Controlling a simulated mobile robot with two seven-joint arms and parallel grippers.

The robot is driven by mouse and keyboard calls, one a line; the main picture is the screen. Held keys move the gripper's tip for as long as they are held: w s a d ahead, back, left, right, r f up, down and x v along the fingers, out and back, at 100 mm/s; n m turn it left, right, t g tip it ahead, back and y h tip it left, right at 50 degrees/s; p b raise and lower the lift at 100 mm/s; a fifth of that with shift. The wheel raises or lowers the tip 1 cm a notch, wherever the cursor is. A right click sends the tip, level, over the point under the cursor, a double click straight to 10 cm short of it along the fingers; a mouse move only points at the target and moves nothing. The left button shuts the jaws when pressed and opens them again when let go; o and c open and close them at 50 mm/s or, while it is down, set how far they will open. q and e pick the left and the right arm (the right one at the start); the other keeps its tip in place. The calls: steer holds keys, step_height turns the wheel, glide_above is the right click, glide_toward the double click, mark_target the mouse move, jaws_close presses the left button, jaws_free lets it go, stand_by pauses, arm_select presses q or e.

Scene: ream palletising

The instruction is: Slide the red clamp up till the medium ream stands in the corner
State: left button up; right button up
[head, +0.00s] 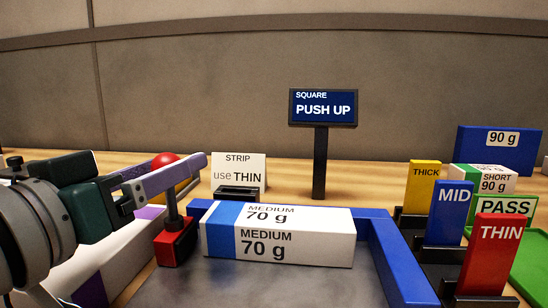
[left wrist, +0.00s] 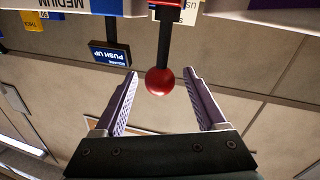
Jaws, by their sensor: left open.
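The red clamp (head: 174,246) is a red block with a black post and a red ball knob on top. It stands at the left end of the medium ream (head: 290,250), which is white with a blue band. The ream lies on a grey plate inside the blue corner frame (head: 398,262), with a narrow gap to the right rail. My left gripper (head: 188,168) is open at the knob. In the left wrist view the knob (left wrist: 160,82) sits between the spread fingers (left wrist: 160,74), with space on both sides. My right gripper is out of view.
A sign (head: 323,107) reading "SQUARE PUSH UP" stands behind the frame. A "STRIP use THIN" card (head: 238,170) stands behind the ream. Yellow THICK (head: 424,185), blue MID (head: 449,212) and red THIN (head: 492,255) pieces stand at the right, near a green PASS tray (head: 530,270).

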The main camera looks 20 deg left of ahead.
mark_target(188, 217)
arm_select(q)
steer(key=shift+w+a, duration=0.1)
steer(key=shift+w, duration=1.65)
steer(key=shift+c, duration=0.3)
jaws_close()
